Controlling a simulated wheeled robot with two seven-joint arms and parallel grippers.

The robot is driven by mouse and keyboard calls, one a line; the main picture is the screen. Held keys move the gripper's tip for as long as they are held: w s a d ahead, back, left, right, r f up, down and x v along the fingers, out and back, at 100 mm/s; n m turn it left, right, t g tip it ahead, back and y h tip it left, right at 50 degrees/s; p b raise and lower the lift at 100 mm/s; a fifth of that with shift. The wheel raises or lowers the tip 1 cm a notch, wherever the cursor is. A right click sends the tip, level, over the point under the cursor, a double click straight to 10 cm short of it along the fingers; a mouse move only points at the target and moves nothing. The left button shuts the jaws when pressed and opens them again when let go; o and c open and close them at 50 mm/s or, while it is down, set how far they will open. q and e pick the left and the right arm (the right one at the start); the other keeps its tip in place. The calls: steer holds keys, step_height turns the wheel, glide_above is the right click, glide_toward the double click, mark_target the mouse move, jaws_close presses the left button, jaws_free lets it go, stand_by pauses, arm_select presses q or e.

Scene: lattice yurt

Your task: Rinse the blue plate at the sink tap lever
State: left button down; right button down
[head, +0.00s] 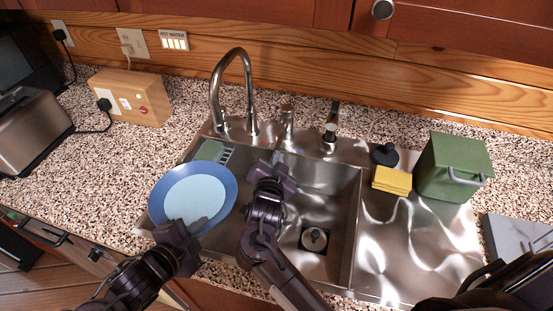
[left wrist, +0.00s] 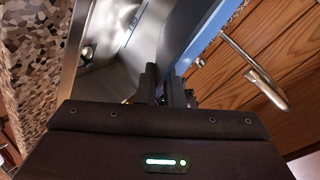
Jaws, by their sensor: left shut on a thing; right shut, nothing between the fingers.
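The blue plate (head: 193,190), with a paler centre, is held over the left part of the sink (head: 357,215). My left gripper (head: 196,223) is shut on its near rim. In the left wrist view the plate (left wrist: 207,32) shows edge-on between the fingers (left wrist: 165,85). My right gripper (head: 272,171) is shut and empty over the sink, right of the plate and in front of the tap. The curved tap (head: 232,65) rises behind the plate. A short lever-like fitting (head: 287,116) and a taller fitting (head: 331,122) stand to its right.
A yellow sponge (head: 391,180), a dark stopper-like object (head: 385,154) and a green box (head: 453,165) stand right of the basin. A wooden socket box (head: 130,97) and a toaster (head: 32,130) are at left. The speckled counter between toaster and sink is clear.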

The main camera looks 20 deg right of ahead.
arm_select(q)
steer(key=shift+r, duration=0.1)
stand_by(0.3)
steer(key=shift+s+a+r+p, duration=0.2)
steer(key=shift+s+r+p, duration=0.1)
steer(key=shift+r+p, duration=0.15)
steer(key=s+r+p, duration=0.1)
steer(key=s+a+r+p, duration=0.2)
steer(key=s, duration=0.1)
steer(key=shift+w, duration=0.1)
stand_by(1.1)
